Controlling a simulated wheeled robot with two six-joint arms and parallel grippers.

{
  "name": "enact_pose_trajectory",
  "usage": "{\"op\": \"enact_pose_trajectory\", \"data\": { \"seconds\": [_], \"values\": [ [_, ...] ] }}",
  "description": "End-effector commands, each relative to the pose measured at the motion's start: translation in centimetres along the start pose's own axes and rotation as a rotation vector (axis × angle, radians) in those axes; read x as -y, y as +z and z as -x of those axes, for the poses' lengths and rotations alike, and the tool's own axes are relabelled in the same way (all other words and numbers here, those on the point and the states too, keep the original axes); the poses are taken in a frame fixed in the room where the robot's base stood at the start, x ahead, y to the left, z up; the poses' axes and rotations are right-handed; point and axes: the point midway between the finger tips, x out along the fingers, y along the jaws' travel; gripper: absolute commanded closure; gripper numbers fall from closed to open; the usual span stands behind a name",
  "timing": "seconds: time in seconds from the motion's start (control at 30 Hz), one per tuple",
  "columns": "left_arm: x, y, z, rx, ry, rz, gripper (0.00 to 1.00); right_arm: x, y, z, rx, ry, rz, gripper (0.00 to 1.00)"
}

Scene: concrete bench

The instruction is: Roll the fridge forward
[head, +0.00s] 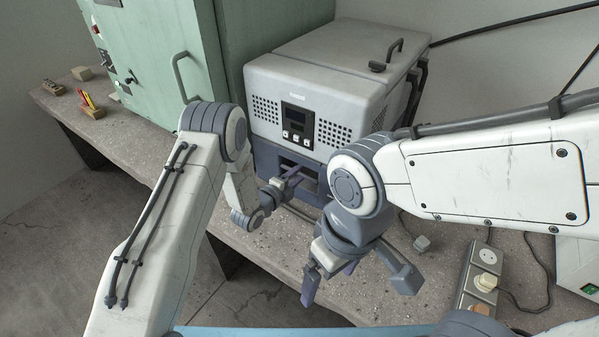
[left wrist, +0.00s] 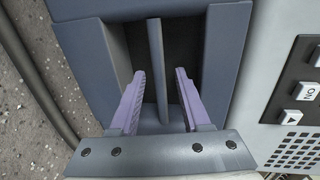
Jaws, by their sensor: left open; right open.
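The fridge looks like a pale grey box (head: 325,50) with a vented front, a small display and a blue-grey base; it stands on the concrete bench. My left gripper (head: 291,174) is open at this recess. In the left wrist view its purple fingers (left wrist: 160,78) reach into the opening, one on each side of the bar, with gaps showing. My right gripper (head: 330,274) is open and empty above the bench, in front of and below the fridge. My arms hide parts of the fridge's lower front.
A green cabinet (head: 150,50) with a handle stands left of the fridge.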

Motion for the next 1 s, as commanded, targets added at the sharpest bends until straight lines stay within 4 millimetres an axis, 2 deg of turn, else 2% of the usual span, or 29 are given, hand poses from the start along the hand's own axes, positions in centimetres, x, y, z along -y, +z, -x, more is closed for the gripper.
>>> {"op": "enact_pose_trajectory", "data": {
  "seconds": [0.13, 0.37, 0.43, 0.5, 1.0],
  "values": [
    [-0.03, 0.0, -0.73, 0.001, 0.001, 0.001, 0.53, 0.01, -0.01, 0.12, 0.0, 0.0, 0.0, 0.08],
    [-0.04, 0.02, -0.8, 0.001, 0.001, 0.002, 0.53, 0.01, -0.01, 0.11, 0.0, 0.0, 0.0, 0.08],
    [-0.04, 0.02, -0.79, 0.001, 0.001, 0.002, 0.72, 0.01, -0.01, 0.11, 0.0, 0.0, 0.0, 0.08],
    [-0.03, 0.02, -0.78, 0.001, 0.001, 0.002, 0.99, 0.01, -0.01, 0.11, 0.0, 0.0, 0.0, 0.08],
    [-0.06, 0.04, -0.74, 0.001, 0.002, 0.002, 1.0, 0.01, -0.01, 0.1, 0.0, 0.0, 0.0, 0.08]
  ]
}}
